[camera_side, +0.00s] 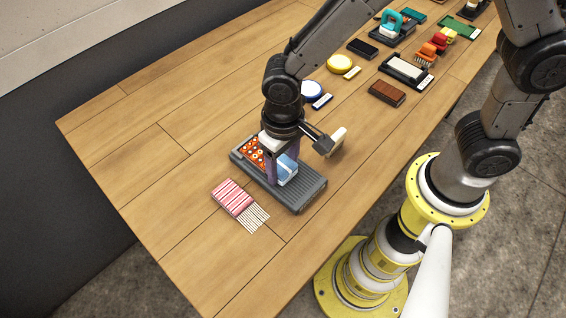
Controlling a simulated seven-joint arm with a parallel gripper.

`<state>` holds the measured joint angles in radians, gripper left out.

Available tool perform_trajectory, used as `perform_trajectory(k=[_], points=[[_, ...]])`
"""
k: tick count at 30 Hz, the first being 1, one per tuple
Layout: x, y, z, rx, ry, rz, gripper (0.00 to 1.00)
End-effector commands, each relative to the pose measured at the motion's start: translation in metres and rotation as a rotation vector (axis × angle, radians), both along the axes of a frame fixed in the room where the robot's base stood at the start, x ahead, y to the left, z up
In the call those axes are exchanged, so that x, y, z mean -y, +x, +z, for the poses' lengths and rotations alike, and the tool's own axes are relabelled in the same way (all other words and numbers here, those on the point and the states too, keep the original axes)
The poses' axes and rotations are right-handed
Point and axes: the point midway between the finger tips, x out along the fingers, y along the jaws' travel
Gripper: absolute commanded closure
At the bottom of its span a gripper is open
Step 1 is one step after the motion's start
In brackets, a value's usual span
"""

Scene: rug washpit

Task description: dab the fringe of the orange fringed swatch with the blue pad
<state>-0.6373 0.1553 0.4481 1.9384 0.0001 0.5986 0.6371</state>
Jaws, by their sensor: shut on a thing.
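The orange swatch (251,151), patterned with white dots, lies on the left part of a grey ridged tray (307,193). Its fringe is not clear, as my gripper covers the swatch's right side. My gripper (281,174) points down over the tray and is shut on the blue pad (289,170). The pad is a light blue block, low over the tray just right of the orange swatch. I cannot tell whether the pad touches the fringe or the tray.
A red-and-white striped swatch (232,196) with pale fringe lies left of the tray. Behind are a blue-rimmed round tin (312,89), a yellow round tin (340,63), a brown block (387,93) and a tray with a white pad (405,68). The table's front left is clear.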

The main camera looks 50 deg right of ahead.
Motion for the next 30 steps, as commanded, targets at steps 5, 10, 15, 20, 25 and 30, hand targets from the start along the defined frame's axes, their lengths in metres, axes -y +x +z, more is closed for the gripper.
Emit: perform_trajectory(k=[5,10,15,20,25,30], points=[[0.000,0.000,-0.002,-0.001,-0.001,0.000,0.83],[0.000,0.000,-0.002,-0.002,-0.001,0.000,0.83],[0.000,-0.001,-0.003,-0.003,-0.002,0.000,0.83],[0.000,-0.001,0.002,-0.002,-0.002,0.000,0.83],[0.000,0.000,0.015,-0.001,0.000,0.000,0.83],[0.000,0.000,0.028,0.002,0.001,0.000,0.83]])
